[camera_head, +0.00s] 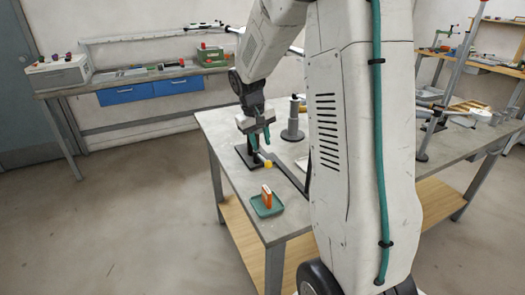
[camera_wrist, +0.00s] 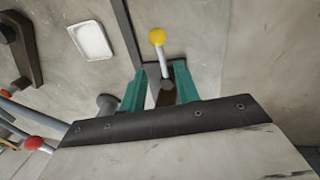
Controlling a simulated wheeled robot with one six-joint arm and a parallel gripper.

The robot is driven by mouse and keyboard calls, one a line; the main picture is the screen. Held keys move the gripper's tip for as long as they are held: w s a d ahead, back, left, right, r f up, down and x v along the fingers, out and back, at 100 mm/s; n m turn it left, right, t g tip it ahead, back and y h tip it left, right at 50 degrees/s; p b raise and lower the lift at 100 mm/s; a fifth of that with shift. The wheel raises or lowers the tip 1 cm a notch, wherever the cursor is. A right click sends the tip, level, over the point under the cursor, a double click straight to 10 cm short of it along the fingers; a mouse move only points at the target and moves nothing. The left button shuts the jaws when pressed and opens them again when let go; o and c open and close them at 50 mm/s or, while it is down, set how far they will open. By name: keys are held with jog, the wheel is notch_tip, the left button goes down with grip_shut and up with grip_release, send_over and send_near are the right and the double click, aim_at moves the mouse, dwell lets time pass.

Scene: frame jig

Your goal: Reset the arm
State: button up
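My gripper (camera_head: 260,141) hangs over the left part of the grey workbench (camera_head: 228,184), fingers pointing down. In the wrist view, my gripper (camera_wrist: 160,72) has its two teal fingers apart, with a clear gap on each side of a metal rod. The rod belongs to a lever with a yellow knob (camera_wrist: 157,37), which lies just beyond the fingertips. The yellow knob also shows in the head view (camera_head: 268,163), just below the gripper. No grip on the lever shows. My arm hides part of the bench.
A green tray (camera_head: 259,211) with an orange block (camera_head: 266,195) sits at the bench's near corner. A grey post (camera_head: 293,122) stands behind the gripper. The wrist view shows a white tray (camera_wrist: 91,40) and a red knob (camera_wrist: 33,143). Open floor lies left.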

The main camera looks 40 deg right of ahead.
jog(key=shift+a+r, duration=0.15)
jog(key=shift+r, duration=0.4)
jog(key=s+a+r+n+t+y, duration=0.1)
jog(key=s+a+r, duration=0.4)
jog(key=s+a, duration=0.6)
jog(key=s+a+r+n+y, duration=0.1)
jog(key=s+a+r, duration=0.4)
jog(key=s+a, duration=0.5)
jog(key=s, duration=0.6)
jog(key=shift+s+a+n+t, duration=0.15)
jog(key=shift+a+n+t, duration=0.25)
